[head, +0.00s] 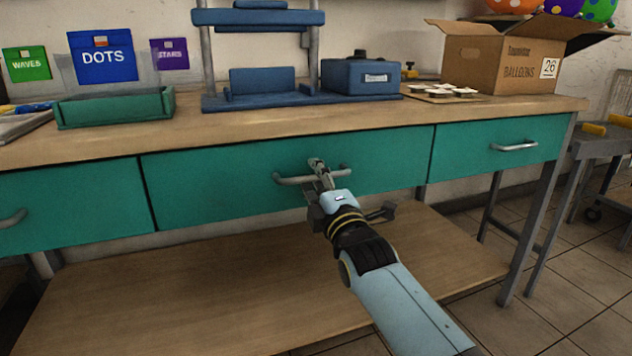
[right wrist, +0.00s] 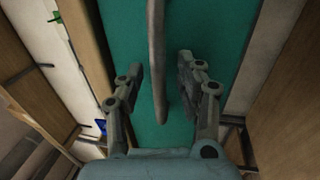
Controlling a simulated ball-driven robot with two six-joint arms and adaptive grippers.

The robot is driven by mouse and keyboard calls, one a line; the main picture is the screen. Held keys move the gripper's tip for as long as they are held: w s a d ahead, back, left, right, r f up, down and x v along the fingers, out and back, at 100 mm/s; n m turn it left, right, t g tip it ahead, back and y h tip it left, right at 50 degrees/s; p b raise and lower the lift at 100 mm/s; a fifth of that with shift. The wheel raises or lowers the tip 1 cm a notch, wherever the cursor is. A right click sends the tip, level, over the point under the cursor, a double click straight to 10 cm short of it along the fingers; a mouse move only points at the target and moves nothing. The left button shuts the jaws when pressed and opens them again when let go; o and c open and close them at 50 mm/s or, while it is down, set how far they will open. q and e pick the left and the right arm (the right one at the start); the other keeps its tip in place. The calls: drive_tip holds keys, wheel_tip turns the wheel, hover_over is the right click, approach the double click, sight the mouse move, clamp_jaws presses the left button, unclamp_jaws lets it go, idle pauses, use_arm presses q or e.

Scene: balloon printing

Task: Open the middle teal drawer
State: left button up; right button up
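The middle teal drawer (head: 215,190) is in the head view, its front flush with the teal drawers on either side. Its grey bar handle (head: 290,180) runs level across the front. My right gripper (head: 318,170) is at the handle, near its middle. In the right wrist view the handle (right wrist: 157,60) passes between the two fingers of my right gripper (right wrist: 160,85), with a visible space on each side. The fingers are apart and do not appear to press on the bar. The teal drawer front (right wrist: 190,30) lies behind it. My left gripper is not in view.
The wooden bench top (head: 240,130) carries a blue press (head: 265,85), a green tray (head: 115,108) and a cardboard balloon box (head: 490,65). A lower wooden shelf (head: 200,290) lies below the drawers. Right and left teal drawers (head: 475,155) (head: 80,200) flank the middle one.

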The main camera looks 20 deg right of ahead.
clamp_jaws()
idle(0.7)
